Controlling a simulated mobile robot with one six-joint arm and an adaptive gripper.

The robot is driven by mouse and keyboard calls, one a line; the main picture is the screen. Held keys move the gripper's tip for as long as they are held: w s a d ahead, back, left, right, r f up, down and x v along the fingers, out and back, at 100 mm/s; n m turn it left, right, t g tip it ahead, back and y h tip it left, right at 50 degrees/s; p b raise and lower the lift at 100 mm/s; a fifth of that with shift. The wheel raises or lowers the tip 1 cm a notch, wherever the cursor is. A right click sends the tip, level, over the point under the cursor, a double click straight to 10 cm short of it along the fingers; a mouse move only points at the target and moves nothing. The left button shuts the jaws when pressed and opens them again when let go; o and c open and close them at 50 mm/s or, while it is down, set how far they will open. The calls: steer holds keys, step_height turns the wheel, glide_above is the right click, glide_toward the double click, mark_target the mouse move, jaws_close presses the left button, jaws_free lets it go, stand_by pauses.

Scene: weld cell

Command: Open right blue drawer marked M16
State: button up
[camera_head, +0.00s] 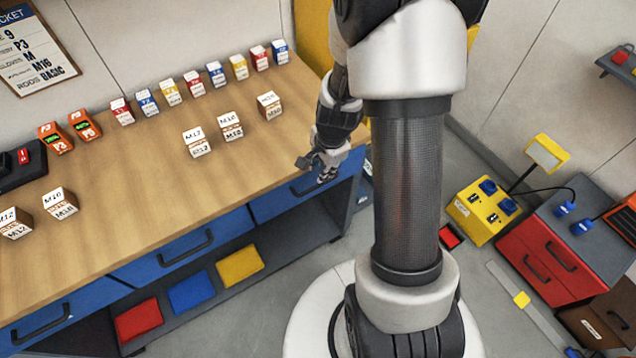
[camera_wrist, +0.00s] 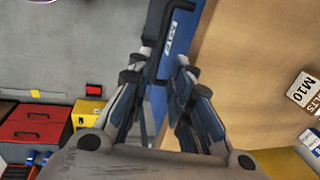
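The right blue drawer (camera_head: 278,201) is shut under the right end of the wooden workbench; its dark bar handle (camera_head: 303,190) is partly hidden by my gripper (camera_head: 322,170). In the wrist view the blue drawer front (camera_wrist: 183,32) carries a small white-lettered label, too small to read surely. The black handle (camera_wrist: 163,20) runs down to the gap between my open fingertips (camera_wrist: 163,62). The fingers stand apart, one on each side of the handle's near end; I cannot tell whether they touch it.
Two more blue drawers, middle (camera_head: 185,252) and left (camera_head: 55,325), are shut. Boxes marked with M sizes, such as one (camera_head: 269,105), stand on the bench top (camera_head: 150,200). A red cabinet (camera_head: 545,265) and a yellow box (camera_head: 482,212) stand at right. Grey floor lies before the bench.

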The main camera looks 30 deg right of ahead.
mark_target(318, 184)
steer(key=f+b, duration=0.1)
steer(key=f, duration=0.2)
steer(key=w+f+b, duration=0.1)
steer(key=f+b, duration=0.1)
steer(key=f, duration=0.1)
steer(key=w+f+b, duration=0.1)
steer(key=f, duration=0.2)
steer(key=shift+f, duration=0.1)
steer(key=shift+s, duration=0.1)
steer(key=shift+c, duration=0.2)
jaws_close()
